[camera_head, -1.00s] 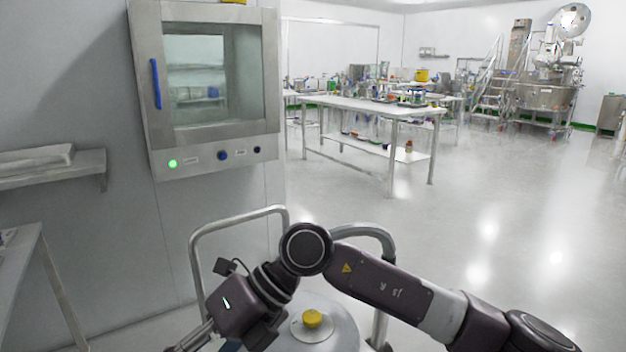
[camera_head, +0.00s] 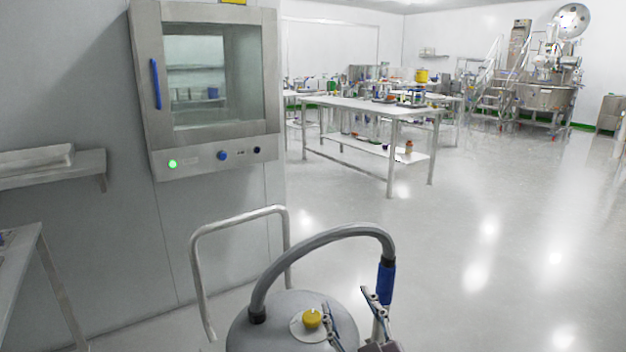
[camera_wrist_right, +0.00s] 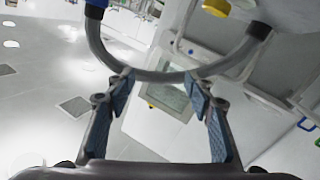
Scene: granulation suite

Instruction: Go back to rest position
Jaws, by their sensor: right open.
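My right gripper (camera_head: 348,303) is at the bottom of the head view, over the right part of a grey rounded vessel (camera_head: 262,332) and close to its yellow knob (camera_head: 312,318). In the right wrist view the gripper (camera_wrist_right: 160,80) has its two blue-padded fingers apart, with nothing held between them. A grey hose (camera_head: 320,240) arches up from the vessel to a blue sleeve (camera_head: 386,283); in the wrist view the hose (camera_wrist_right: 160,76) curves across near the fingertips. I cannot tell whether they touch. My left gripper is not in view.
A metal handle frame (camera_head: 192,270) stands behind the vessel. A wall cabinet (camera_head: 215,160) with a window, a shelf (camera_head: 60,178) and a table edge (camera_head: 20,245) are at the left. A long work table (camera_head: 370,105) stands farther back. The floor at right is clear.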

